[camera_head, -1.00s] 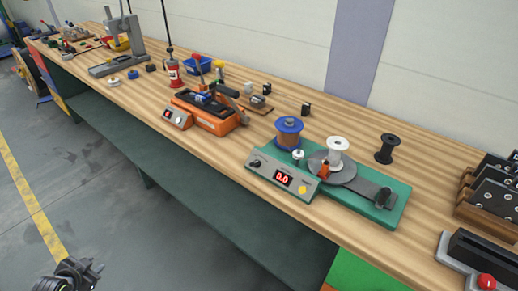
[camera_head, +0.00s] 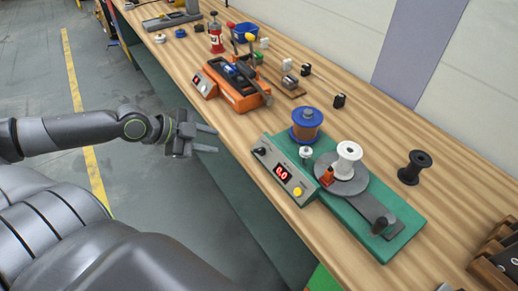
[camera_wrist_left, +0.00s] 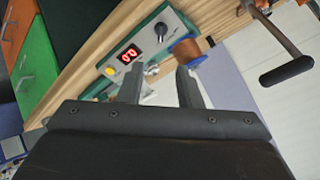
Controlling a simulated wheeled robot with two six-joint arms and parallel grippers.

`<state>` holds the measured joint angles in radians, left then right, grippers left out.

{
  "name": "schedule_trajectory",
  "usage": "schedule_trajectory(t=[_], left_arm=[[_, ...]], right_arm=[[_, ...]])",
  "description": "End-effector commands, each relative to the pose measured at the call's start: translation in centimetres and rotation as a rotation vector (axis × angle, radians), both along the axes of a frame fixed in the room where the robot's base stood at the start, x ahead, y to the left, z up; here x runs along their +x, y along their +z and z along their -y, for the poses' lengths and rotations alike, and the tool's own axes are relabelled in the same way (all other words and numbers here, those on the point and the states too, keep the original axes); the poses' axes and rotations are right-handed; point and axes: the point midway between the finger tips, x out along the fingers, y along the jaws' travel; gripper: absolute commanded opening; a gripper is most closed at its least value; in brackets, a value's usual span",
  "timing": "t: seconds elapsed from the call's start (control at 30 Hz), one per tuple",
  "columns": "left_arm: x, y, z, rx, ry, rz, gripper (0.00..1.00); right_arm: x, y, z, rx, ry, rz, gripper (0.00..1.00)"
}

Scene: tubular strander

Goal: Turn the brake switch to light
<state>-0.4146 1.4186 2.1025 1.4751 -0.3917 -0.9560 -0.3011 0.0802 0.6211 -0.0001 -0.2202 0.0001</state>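A black knob (camera_head: 262,151), which may be the brake switch, sits at the left end of a grey panel on the green winding machine (camera_head: 400,237). The same panel has a red display (camera_head: 282,173) reading 0.0 and a yellow button (camera_head: 297,191). My left gripper (camera_head: 213,139) is open and empty, off the table's front edge, left of the knob and apart from it. In the left wrist view the knob (camera_wrist_left: 160,29) lies beyond the open fingers (camera_wrist_left: 160,70). Any markings by the knob are too small to read. My right gripper is out of view.
A blue-and-copper spool (camera_head: 306,126), a white spool (camera_head: 348,158) and an orange part (camera_head: 327,177) stand behind the panel. A black spool (camera_head: 412,167) stands at right. An orange machine (camera_head: 237,92) sits farther back. Floor in front of the table is free.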

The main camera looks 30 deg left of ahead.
Motion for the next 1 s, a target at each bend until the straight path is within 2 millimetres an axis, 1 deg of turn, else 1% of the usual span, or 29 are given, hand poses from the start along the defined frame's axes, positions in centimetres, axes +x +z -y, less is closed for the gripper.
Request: schedule_trajectory(t=[0.03, 0.17, 0.5, 1.0], left_arm=[[0.4, -0.5, 0.3, -0.005, 0.001, 0.006, 0.32], [1.4, -1.3, 0.8, -0.005, 0.003, 0.007, 0.32], [3.5, -3.1, 2.1, -0.005, 0.004, 0.004, 0.32], [7.0, -6.1, 4.2, -0.005, 0.006, 0.002, 0.32]], right_arm=[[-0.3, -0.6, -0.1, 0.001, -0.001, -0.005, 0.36], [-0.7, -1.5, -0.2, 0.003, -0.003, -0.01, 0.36], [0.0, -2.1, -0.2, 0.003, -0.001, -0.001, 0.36], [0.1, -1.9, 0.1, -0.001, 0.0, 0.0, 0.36]])
